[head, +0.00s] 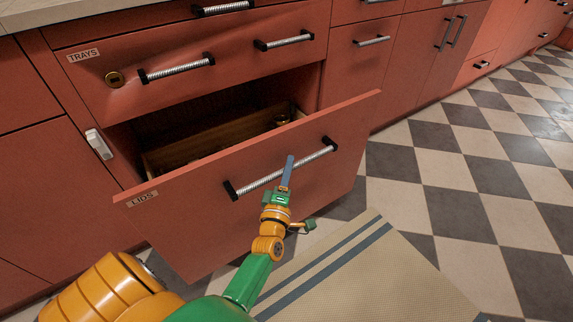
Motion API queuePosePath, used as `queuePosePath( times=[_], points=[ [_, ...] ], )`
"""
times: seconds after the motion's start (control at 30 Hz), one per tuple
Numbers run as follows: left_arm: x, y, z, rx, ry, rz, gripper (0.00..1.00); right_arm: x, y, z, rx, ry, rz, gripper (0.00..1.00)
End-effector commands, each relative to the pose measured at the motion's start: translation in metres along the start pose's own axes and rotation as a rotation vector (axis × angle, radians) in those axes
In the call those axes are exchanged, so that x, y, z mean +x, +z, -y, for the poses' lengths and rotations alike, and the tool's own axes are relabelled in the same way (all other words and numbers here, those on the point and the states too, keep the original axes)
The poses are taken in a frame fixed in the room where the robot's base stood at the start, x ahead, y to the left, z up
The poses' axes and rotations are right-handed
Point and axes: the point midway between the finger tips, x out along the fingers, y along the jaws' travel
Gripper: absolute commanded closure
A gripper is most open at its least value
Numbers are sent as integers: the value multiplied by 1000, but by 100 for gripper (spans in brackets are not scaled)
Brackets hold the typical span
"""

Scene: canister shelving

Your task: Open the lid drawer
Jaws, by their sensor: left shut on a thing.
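The lid drawer (200,222) is a red-brown front labelled LIDS, pulled out from the cabinet so that its wooden inside shows. A small metallic object shows inside near the back right; the rest of the interior is mostly dark or hidden by the front. Its silver handle with black ends (257,184) runs across the front. My left gripper (287,172) is shut on the handle, right of its middle, with a blue-grey finger crossing the bar. My right gripper does not show.
A shut drawer labelled TRAYS (190,75) with a brass lock sits above. A white latch (99,144) is on the cabinet at left. A beige striped mat (370,275) lies on the checkered floor (480,180), which is clear to the right.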

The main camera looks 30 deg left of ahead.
Motion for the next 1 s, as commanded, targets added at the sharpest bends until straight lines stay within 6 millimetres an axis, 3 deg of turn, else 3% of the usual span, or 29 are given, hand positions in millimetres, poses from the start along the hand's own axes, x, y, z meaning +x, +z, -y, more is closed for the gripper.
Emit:
queuePosePath(
  times=[0.63,0.67,0.77,1.0],
  points=[
    [-3,4,-1,-1,1,1,100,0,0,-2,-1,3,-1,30],
    [-3,4,-1,-1,1,1,72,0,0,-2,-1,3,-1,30],
    [-3,3,-1,-1,1,0,48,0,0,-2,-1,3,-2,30],
    [-3,3,-1,0,1,0,48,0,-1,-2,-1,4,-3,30]
  ],
)
